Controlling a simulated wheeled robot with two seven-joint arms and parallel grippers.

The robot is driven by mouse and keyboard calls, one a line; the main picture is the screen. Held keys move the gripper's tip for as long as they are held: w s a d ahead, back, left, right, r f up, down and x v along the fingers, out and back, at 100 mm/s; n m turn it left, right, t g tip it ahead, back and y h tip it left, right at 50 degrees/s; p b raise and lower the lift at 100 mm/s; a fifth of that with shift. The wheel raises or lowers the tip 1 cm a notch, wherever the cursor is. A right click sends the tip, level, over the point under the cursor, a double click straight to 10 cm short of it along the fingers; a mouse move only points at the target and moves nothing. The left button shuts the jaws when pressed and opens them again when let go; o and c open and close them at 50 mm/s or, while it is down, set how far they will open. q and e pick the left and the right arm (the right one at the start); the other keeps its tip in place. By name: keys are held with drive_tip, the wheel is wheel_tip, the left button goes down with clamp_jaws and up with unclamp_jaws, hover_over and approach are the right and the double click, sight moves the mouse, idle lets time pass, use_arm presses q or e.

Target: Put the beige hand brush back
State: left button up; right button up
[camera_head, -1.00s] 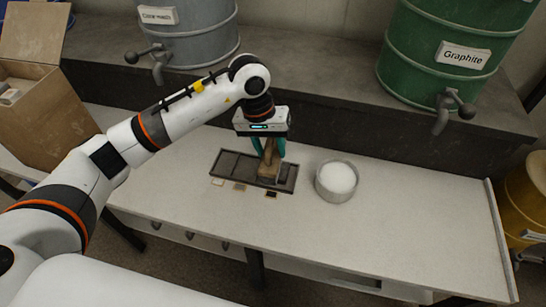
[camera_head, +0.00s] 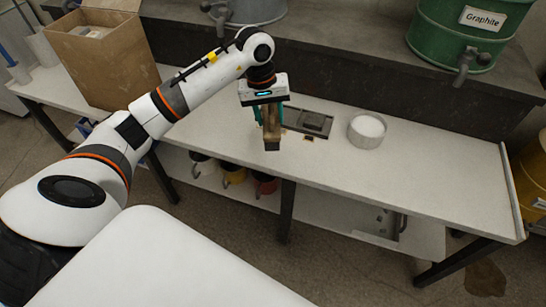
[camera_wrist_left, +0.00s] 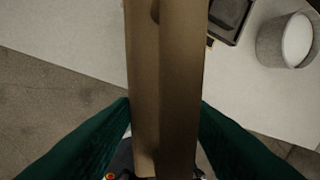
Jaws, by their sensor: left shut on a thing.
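My left gripper (camera_head: 266,119) is shut on the beige hand brush (camera_head: 271,138). It holds the brush by the table's front edge, left of the dark tray. In the left wrist view the brush (camera_wrist_left: 168,90) fills the middle between the green fingers. The dark compartmented tray (camera_head: 310,121) lies on the white table (camera_head: 420,160), partly hidden behind my gripper and the brush. My right gripper is not seen.
A white-filled round bowl (camera_head: 367,131) stands right of the tray. A cardboard box (camera_head: 105,60) stands at the table's left end. A green Graphite drum (camera_head: 460,35) sits on the ledge behind. Several mugs (camera_head: 234,174) stand on the lower shelf.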

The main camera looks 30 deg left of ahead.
use_arm(q)
wheel_tip(320, 180, down, 6)
drive_tip(key=shift+w+a, duration=0.15)
wheel_tip(320, 180, down, 4)
drive_tip(key=shift+f+b, duration=0.15)
drive_tip(key=shift+b, duration=0.15)
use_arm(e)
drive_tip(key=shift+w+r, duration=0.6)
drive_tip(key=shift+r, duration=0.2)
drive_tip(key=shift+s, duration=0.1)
use_arm(q)
drive_tip(key=shift+f, duration=0.1)
drive_tip(key=o, duration=1)
drive_tip(key=shift+c, duration=0.2)
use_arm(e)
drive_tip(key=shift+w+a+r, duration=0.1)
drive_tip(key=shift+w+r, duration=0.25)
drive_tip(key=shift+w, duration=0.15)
